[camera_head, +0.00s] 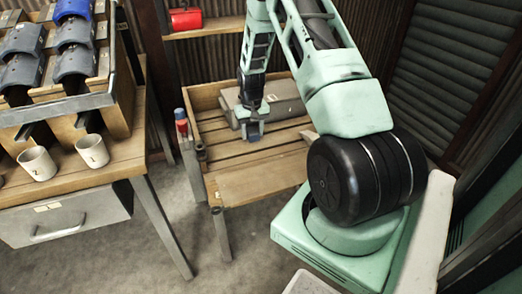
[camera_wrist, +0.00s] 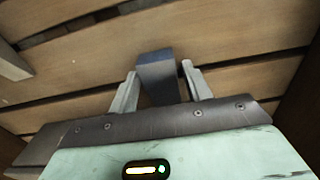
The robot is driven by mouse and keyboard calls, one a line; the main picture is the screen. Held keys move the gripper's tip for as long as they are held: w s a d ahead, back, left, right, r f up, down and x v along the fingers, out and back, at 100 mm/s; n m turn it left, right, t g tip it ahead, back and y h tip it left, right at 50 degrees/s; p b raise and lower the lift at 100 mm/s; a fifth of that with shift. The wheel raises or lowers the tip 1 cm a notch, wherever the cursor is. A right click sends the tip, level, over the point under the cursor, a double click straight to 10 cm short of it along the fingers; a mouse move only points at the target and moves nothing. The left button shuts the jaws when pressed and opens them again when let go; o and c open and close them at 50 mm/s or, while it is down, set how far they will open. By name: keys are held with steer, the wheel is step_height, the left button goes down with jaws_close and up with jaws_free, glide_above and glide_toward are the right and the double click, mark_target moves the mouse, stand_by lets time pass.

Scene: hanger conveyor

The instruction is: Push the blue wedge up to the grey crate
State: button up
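The blue wedge (camera_wrist: 156,72) is a small dark blue block between the two fingers of my gripper (camera_wrist: 160,82) in the wrist view, reaching past the fingertips. Narrow gaps seem to show beside it, so the fingers look open around it. In the head view the wedge (camera_head: 254,131) shows at the foot of my gripper (camera_head: 251,119), low over the slatted wooden table. The grey crate (camera_head: 285,97) is a low grey box on that table, behind and right of the wedge, partly hidden by my arm. I cannot identify it in the wrist view.
The slatted table (camera_head: 235,185) has a raised wooden rim and bare boards in front. Red and blue items (camera_head: 181,122) stand at its left edge. A workbench (camera_head: 100,168) at left bears two white mugs and a rack of blue curved pieces. A red can (camera_head: 186,19) sits on a shelf behind.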

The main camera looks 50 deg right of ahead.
steer(key=shift+o, duration=0.7)
step_height(320, 180, up, 17)
steer(key=p, duration=0.2)
steer(key=shift+r, duration=0.2)
